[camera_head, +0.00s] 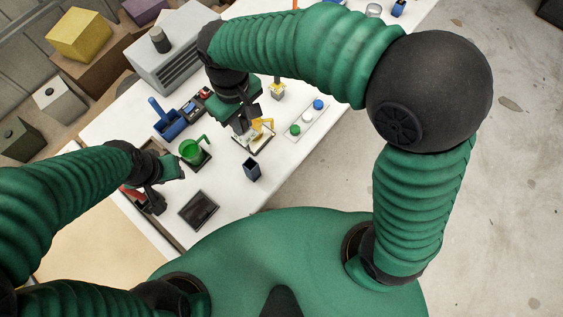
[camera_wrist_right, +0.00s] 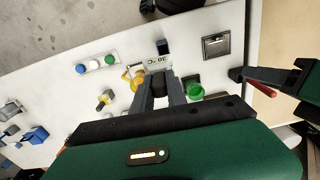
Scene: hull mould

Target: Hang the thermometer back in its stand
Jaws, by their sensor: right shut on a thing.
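The thermometer (camera_wrist_right: 158,63), a white piece with dark marks that look like a reading, shows at the fingertips of my right gripper (camera_wrist_right: 164,82) in the right wrist view. The right gripper (camera_head: 241,128) is shut on it, above the white table. A yellow piece (camera_wrist_right: 130,78), which may be the stand, is beside the fingertips; it also shows in the head view (camera_head: 266,124). I cannot tell whether the thermometer touches it.
A green mug (camera_head: 189,151) and a dark open holder (camera_head: 252,169) stand near the right gripper. A white strip with coloured knobs (camera_head: 306,124) lies to the right. Bare table surrounds the holder.

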